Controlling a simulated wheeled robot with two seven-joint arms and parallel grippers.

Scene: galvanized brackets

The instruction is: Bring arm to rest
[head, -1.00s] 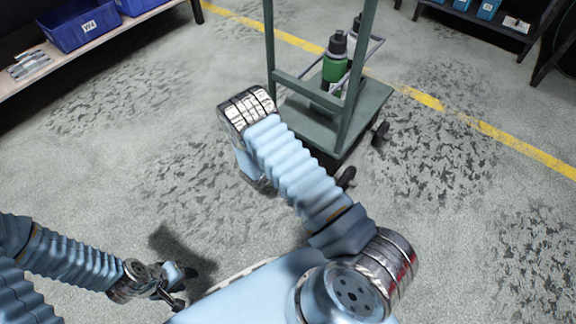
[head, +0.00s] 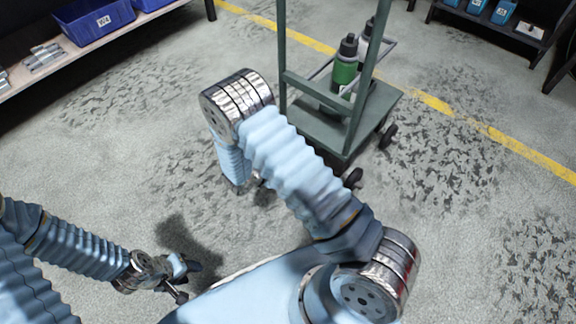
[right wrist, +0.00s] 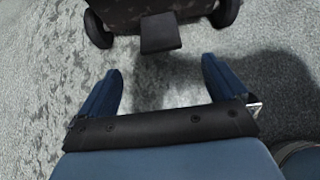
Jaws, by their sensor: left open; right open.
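My left gripper (head: 182,280) is at the lower left of the head view, open and empty above the bare floor. My right arm reaches up across the middle of the head view and bends at a silver joint; its gripper is mostly hidden there behind the arm. In the right wrist view my right gripper (right wrist: 160,92) shows two blue fingers wide apart with nothing between them. Grey floor lies beyond the fingers.
A green-grey cart (head: 330,128) stands beyond my right arm, carrying a green bottle (head: 345,70) and another bottle. A shelf (head: 75,58) with blue bins (head: 95,20) is at upper left. Another shelf (head: 490,28) is at upper right. Open floor lies around.

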